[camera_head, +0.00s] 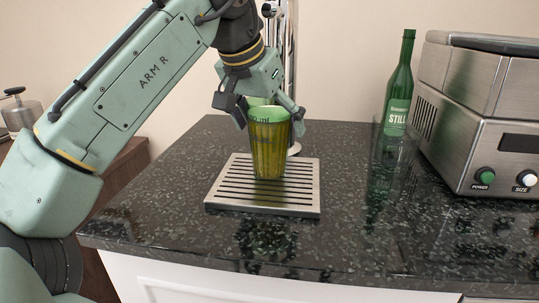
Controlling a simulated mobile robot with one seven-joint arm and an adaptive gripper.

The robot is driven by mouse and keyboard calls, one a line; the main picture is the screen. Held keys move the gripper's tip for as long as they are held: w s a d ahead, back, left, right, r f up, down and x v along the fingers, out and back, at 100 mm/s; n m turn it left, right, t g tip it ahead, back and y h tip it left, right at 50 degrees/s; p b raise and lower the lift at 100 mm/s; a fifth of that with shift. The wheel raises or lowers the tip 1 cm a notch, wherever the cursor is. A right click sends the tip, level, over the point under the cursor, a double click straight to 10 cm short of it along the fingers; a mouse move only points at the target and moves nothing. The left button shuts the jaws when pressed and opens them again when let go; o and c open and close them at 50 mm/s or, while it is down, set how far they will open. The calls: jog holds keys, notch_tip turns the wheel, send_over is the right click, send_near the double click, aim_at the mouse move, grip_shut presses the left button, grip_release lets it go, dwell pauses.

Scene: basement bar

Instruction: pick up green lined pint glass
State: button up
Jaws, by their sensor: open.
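The green lined pint glass (269,150) stands upright on a slotted metal drip tray (222,196) on the dark counter. It is yellow-green with vertical lines and a paler green rim. My gripper (270,118) reaches down from above and behind, with one finger to the left of the glass's rim and the other to the right. The fingers are open around the upper part of the glass. Whether either finger touches the glass cannot be told.
A metal tap column (291,60) stands just behind the glass. A green bottle (399,88) and a steel machine (490,115) with buttons stand at the right. The speckled counter (365,225) is clear at front right. A metal pot (20,112) sits at far left.

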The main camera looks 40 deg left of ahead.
jog(key=shift+c, duration=0.4)
jog(key=shift+r, duration=0.1)
jog(key=c, duration=1.9)
